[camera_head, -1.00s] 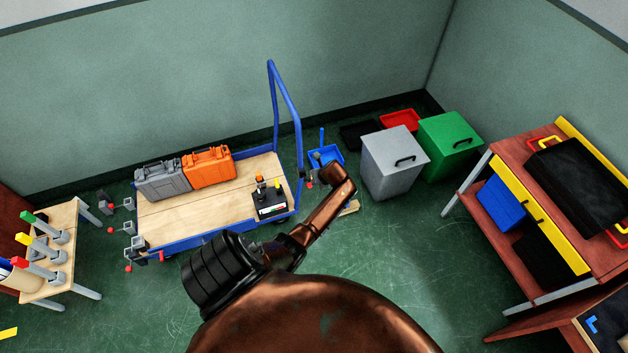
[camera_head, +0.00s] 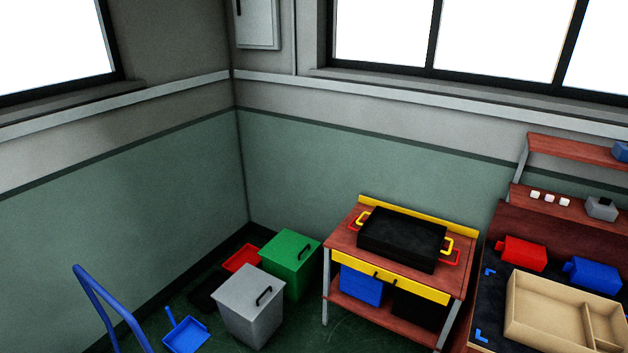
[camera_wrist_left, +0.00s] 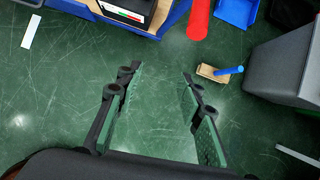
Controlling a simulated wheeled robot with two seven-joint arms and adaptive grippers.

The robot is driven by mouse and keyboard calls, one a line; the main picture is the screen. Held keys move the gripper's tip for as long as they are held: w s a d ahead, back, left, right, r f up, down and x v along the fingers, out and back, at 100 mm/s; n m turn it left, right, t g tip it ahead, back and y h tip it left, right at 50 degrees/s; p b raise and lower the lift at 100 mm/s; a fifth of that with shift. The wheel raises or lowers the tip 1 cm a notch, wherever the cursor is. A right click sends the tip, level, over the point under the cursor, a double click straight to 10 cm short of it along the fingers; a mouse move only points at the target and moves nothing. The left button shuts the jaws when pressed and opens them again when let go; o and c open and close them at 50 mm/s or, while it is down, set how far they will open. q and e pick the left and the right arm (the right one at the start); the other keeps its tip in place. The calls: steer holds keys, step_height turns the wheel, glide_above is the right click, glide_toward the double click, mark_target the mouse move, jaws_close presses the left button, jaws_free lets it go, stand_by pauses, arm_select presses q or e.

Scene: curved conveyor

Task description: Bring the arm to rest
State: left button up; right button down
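My left gripper (camera_wrist_left: 157,108) shows in the left wrist view with its two fingers spread wide. Nothing is between them, only the green floor below. Neither arm shows in the head view now. My right gripper is in no view.
In the head view a grey bin (camera_head: 252,307) and green bin (camera_head: 291,264) stand in the corner, near a blue dustpan (camera_head: 186,334) and the blue cart handle (camera_head: 105,300). A workbench (camera_head: 343,248) holds a black tray (camera_head: 401,238). A wooden brush (camera_wrist_left: 215,73) lies on open floor.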

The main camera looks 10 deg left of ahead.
arm_select(q)
steer(key=s+d+f+n+h, duration=0.2)
steer(key=s+d+f+n, duration=0.35)
steer(key=s+f, duration=0.5)
steer(key=s+d+f+n+h, duration=0.1)
steer(key=s+d+f+n, duration=0.4)
steer(key=s+f, duration=0.6)
steer(key=s+d+f+n, duration=0.2)
steer(key=s+d+n, duration=0.1)
steer(key=s, duration=0.5)
steer(key=s+d+f+n+h, duration=0.1)
steer(key=s+d+f+n, duration=0.1)
steer(key=s, duration=0.5)
steer(key=s+d+f+n+h, duration=0.1)
steer(key=s+d+n, duration=0.3)
steer(key=s, duration=0.4)
steer(key=shift+s+d+f, duration=0.35)
steer(key=shift+d+f, duration=0.1)
steer(key=shift+d, duration=0.2)
steer(key=shift+g, duration=0.3)
steer(key=shift+c, duration=0.7)
